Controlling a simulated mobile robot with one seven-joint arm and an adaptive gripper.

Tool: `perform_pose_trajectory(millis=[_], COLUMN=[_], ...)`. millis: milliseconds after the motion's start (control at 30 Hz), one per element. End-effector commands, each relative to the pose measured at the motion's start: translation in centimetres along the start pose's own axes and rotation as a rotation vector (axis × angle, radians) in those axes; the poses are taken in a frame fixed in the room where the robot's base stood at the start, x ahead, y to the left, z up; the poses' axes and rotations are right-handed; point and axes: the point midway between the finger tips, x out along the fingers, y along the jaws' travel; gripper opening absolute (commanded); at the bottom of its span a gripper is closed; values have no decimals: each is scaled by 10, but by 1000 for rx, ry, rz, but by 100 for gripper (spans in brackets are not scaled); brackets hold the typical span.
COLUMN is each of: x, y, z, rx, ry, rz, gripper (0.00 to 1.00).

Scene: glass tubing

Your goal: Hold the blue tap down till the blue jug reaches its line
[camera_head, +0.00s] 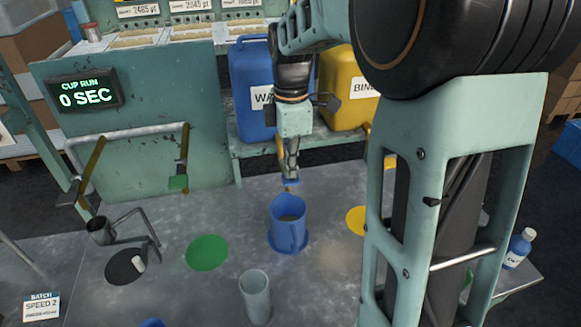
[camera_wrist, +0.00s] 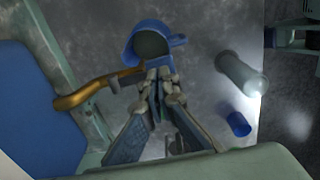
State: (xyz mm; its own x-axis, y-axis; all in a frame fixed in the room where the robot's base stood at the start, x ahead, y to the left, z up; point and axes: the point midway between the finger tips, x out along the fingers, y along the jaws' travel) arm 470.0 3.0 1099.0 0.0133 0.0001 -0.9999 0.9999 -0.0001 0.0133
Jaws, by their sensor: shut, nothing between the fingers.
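The blue jug (camera_head: 288,222) stands upright on a blue disc (camera_head: 272,243) on the grey bench; its open top also shows in the wrist view (camera_wrist: 135,52). The inside looks grey-brown; I cannot make out its line or the level. My gripper (camera_head: 291,175) is shut and empty, pointing down just behind the jug in the head view. A small blue piece (camera_head: 292,182), seemingly the blue tap, shows right at my fingertips; I cannot tell whether they touch or press it. In the wrist view the shut fingers (camera_wrist: 157,78) lie beside a brass spout pipe (camera_wrist: 85,94) and cover the tap.
A blue tank (camera_head: 247,75) and a yellow tank (camera_head: 341,112) stand behind. A clear cylinder (camera_head: 255,297) stands in front of the jug. A green disc (camera_head: 207,253) lies left, a yellow disc (camera_head: 355,221) right. A display (camera_head: 84,94) reads "CUP RUN 0 SEC".

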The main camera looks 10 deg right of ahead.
Motion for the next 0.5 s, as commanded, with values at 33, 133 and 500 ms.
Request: perform_pose_trajectory(millis=[33,133,500], x=[5,10,22], y=[-1,-3,-8], z=[0,0,0], rx=[0,0,0], ry=[0,0,-1], rz=[15,59,216], gripper=[0,0,0])
